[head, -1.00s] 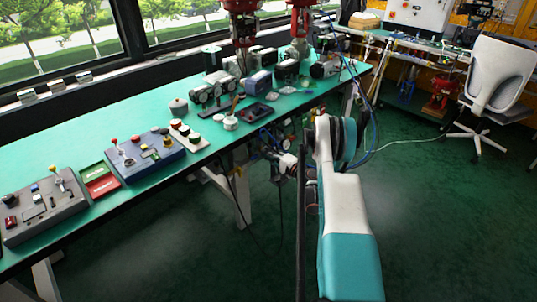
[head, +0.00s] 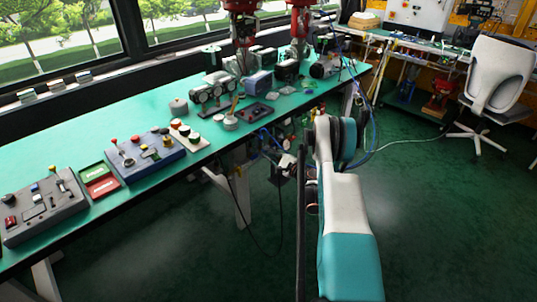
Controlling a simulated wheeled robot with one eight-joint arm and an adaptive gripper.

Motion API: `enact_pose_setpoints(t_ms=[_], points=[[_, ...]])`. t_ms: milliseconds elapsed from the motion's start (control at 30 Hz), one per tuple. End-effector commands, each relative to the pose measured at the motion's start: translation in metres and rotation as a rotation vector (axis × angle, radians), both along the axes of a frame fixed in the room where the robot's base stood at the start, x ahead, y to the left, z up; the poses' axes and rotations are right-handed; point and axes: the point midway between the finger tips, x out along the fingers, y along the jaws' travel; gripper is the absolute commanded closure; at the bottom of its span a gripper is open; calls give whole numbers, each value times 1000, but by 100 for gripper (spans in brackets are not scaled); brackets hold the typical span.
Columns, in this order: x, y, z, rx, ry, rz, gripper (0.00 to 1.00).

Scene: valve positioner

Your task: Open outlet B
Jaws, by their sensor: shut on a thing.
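My arm reaches from the bottom right toward the front edge of the green bench. The white end of it and my gripper (head: 281,157) are small and dark in the head view, beside a cluster of fittings (head: 268,140) under the bench edge. My gripper is shut on a small part there, but its fingers and that part are too small and partly covered to make out. I cannot tell which fitting is outlet B or how its handle is turned. My own arm link hides what lies to the right.
A dark cable (head: 250,235) hangs below. A white chair (head: 500,75) stands far right.

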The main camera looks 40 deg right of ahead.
Motion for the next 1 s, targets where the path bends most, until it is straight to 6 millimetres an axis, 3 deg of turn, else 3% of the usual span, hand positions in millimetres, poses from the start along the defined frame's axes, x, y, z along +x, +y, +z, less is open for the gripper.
enact_pose_setpoints(t_ms=[600, 1000], points=[[-1, 0, -2, 575, 47, 0, 100], [-1, 0, -2, 849, 69, 0, 100]])
